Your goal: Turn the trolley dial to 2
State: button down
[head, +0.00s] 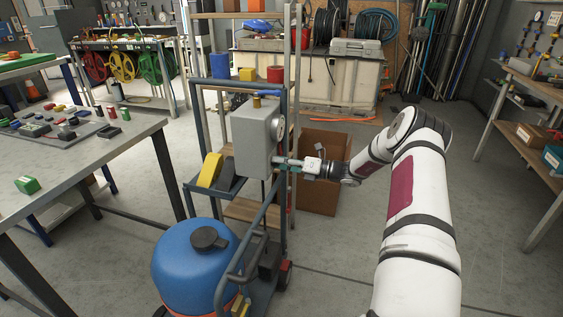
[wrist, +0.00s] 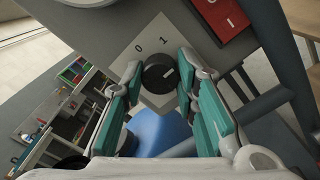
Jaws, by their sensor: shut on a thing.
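The trolley (head: 284,80) carries a grey box (head: 248,135). My gripper (head: 284,162) is at the lower right side of this box. In the wrist view the black dial (wrist: 158,74) sits on a pale plate (wrist: 133,57) on the box. The teal-padded fingers of my gripper (wrist: 160,77) are on both sides of the dial, shut on it. The marks 0 and 1 show on the plate above the dial; no 2 is visible, and the fingers hide part of the plate. A short white line on the dial slants to the upper right.
A red panel (wrist: 220,17) lies right of the dial plate. A blue tank (head: 195,268) stands at the trolley's base. A workbench (head: 90,150) is on the left and a cardboard box (head: 322,190) behind my gripper. Shelves (head: 535,140) stand at the right; open floor lies between.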

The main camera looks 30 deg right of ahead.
jog(key=shift+m, duration=1)
jog(key=shift+f, duration=0.1)
jog(key=c, duration=1.3)
grip_release()
jog(key=v, duration=1.2)
jog(key=shift+d, duration=0.1)
